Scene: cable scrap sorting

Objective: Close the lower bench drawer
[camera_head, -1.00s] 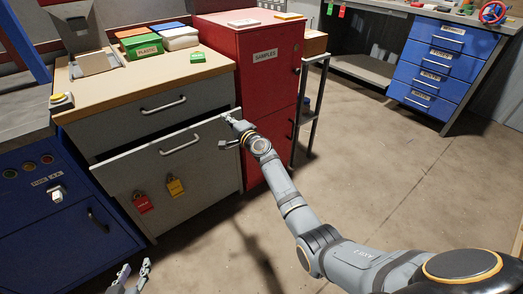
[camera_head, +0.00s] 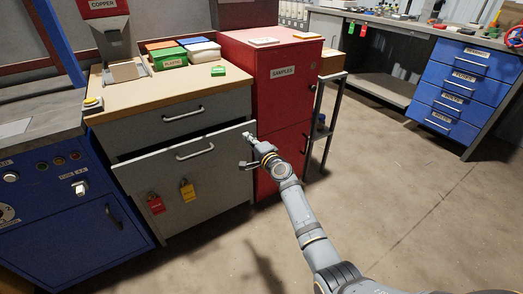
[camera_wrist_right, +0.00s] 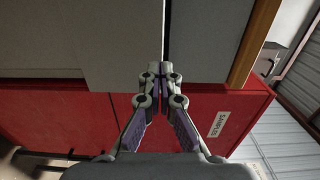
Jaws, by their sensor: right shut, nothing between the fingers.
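The lower bench drawer (camera_head: 182,180) is a grey panel with a bar handle (camera_head: 195,151) and stands somewhat out from the cabinet. A dark gap shows above its top edge, under the closed-looking upper drawer (camera_head: 180,120). My right gripper (camera_head: 249,137) is at the top right corner of the drawer front, fingers shut and empty. In the right wrist view its fingertips (camera_wrist_right: 161,68) meet close to a grey panel edge; contact is unclear. My left gripper is out of view.
The red samples cabinet (camera_head: 280,110) stands right beside the bench, close to my right gripper. A blue cabinet (camera_head: 70,200) stands at left. Bins (camera_head: 168,60) and a green block (camera_head: 218,71) sit on the bench top. The floor (camera_head: 400,220) at right is clear.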

